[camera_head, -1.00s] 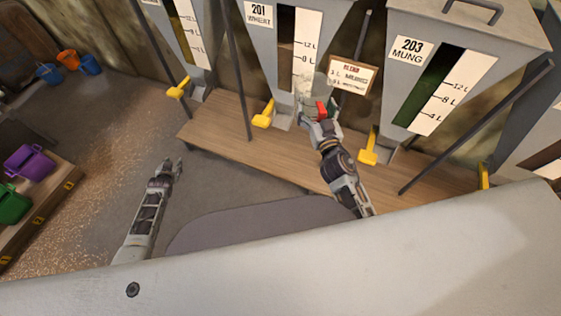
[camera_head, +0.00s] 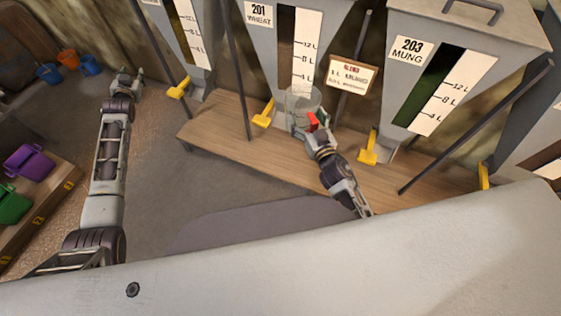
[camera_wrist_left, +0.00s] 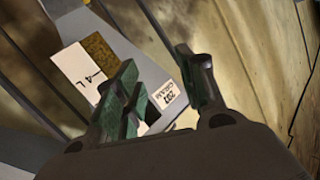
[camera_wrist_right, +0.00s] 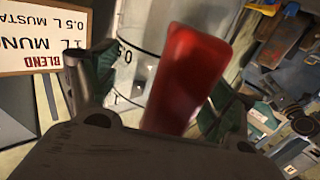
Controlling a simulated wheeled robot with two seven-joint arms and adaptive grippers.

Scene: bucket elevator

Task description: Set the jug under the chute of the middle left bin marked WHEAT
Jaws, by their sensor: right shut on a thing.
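The clear jug (camera_head: 301,101) has a red handle (camera_head: 312,121). My right gripper (camera_head: 308,132) is shut on this handle, which also shows in the right wrist view (camera_wrist_right: 187,80) with the jug's marked clear wall (camera_wrist_right: 138,65) behind it. The jug is in front of the lower part of bin 201 WHEAT (camera_head: 262,42), right of its yellow lever (camera_head: 264,114). The jug and gripper hide most of the chute. I cannot tell whether the jug touches the bench. My left gripper (camera_head: 127,80) is open and empty, far to the left.
The wooden bench (camera_head: 222,121) runs below the bins. Bin 203 MUNG (camera_head: 405,70) and its yellow lever (camera_head: 369,148) stand right. A BLEND sign (camera_head: 352,75) is close right of the jug. Dark posts (camera_head: 238,75) stand between bins. Buckets (camera_head: 68,58) sit far left.

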